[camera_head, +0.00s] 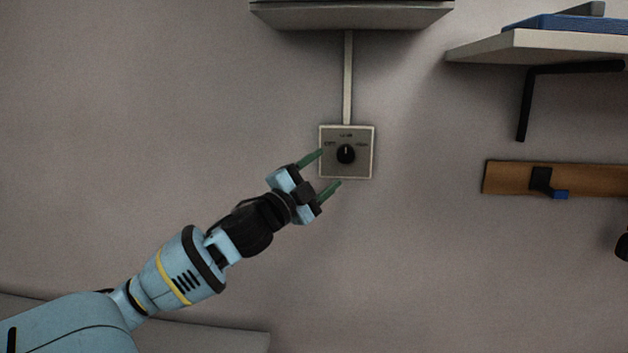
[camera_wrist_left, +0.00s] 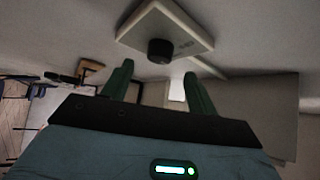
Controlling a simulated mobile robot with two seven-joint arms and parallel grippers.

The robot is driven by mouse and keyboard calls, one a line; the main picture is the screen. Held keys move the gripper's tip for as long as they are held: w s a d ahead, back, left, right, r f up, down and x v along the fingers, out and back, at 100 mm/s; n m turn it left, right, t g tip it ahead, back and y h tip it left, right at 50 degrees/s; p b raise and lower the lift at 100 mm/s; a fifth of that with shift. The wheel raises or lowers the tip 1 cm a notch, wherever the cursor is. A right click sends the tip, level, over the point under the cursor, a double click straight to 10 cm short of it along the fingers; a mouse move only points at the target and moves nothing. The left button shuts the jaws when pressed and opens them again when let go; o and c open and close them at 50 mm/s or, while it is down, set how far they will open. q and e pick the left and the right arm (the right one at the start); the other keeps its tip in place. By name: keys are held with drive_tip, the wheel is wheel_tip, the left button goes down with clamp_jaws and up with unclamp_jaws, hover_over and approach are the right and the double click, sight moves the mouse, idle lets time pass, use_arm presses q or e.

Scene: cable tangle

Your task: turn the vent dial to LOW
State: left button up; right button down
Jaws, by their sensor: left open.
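The vent dial is a round black knob (camera_head: 346,154) on a pale square wall plate (camera_head: 362,171). The plate has small labels at left, top and right, too small to read surely. The knob's light mark points about straight up, at the top label. My left gripper (camera_head: 331,172) is open, its green fingers apart, at the lower left of the knob and empty. In the left wrist view the knob (camera_wrist_left: 160,51) stands out from the plate (camera_wrist_left: 190,30), beyond the open fingertips (camera_wrist_left: 158,78) and apart from them. My right gripper is not in view.
A grey conduit (camera_head: 347,80) runs up from the plate to a box (camera_head: 350,14) overhead. A shelf (camera_head: 540,46) on a black bracket is at upper right. A wooden rail (camera_head: 510,177) with a hook is at right. The wall around the plate is clear.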

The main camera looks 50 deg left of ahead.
use_arm(q)
drive_tip(key=shift+v, duration=1.2)
